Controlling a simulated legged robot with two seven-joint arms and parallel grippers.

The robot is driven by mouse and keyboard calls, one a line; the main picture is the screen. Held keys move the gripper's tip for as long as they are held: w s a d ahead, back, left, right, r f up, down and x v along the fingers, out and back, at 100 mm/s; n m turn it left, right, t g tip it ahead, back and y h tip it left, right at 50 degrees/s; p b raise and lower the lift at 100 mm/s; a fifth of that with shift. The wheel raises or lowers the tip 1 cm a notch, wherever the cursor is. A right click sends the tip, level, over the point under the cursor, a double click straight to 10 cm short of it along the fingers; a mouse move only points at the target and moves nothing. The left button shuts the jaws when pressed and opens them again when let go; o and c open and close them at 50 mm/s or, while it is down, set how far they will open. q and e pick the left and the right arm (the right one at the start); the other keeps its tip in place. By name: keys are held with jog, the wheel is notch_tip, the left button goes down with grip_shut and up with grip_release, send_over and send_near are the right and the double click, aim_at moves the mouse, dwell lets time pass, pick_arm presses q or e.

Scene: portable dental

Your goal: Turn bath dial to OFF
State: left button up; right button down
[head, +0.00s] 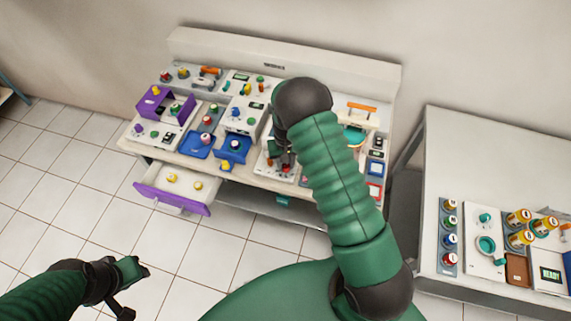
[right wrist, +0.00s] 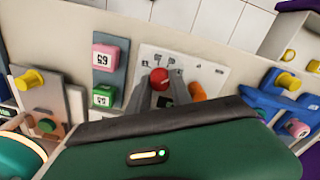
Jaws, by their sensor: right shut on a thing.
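A round red knob (right wrist: 160,76) sits on a white panel (right wrist: 190,64) with small dark markings around it in the right wrist view. I take it for the bath dial, but the markings are too small to read. My right gripper (right wrist: 157,92) has one grey finger on each side of the knob and is shut on it. In the head view my right gripper (head: 284,164) is low over the front of the white bench, and my arm hides much of the panel there. My left gripper (head: 130,270) hangs over the floor, away from the bench; its jaws are unclear.
An orange part (right wrist: 197,91) stands close beside the right finger. Pink (right wrist: 106,57) and green (right wrist: 104,95) blocks lie to the left. A purple-fronted drawer (head: 178,196) juts from the bench. A second table (head: 436,190) stands at right.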

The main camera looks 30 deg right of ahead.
aim_at(285, 165)
jog(key=shift+m, duration=1.2)
jog(key=c, duration=1.2)
grip_release()
jog(key=shift+o, duration=0.2)
notch_tip(285, 165, up, 17)
jog(key=b, duration=0.2)
jog(key=shift+f, duration=0.15)
jog(key=shift+w, duration=0.1)
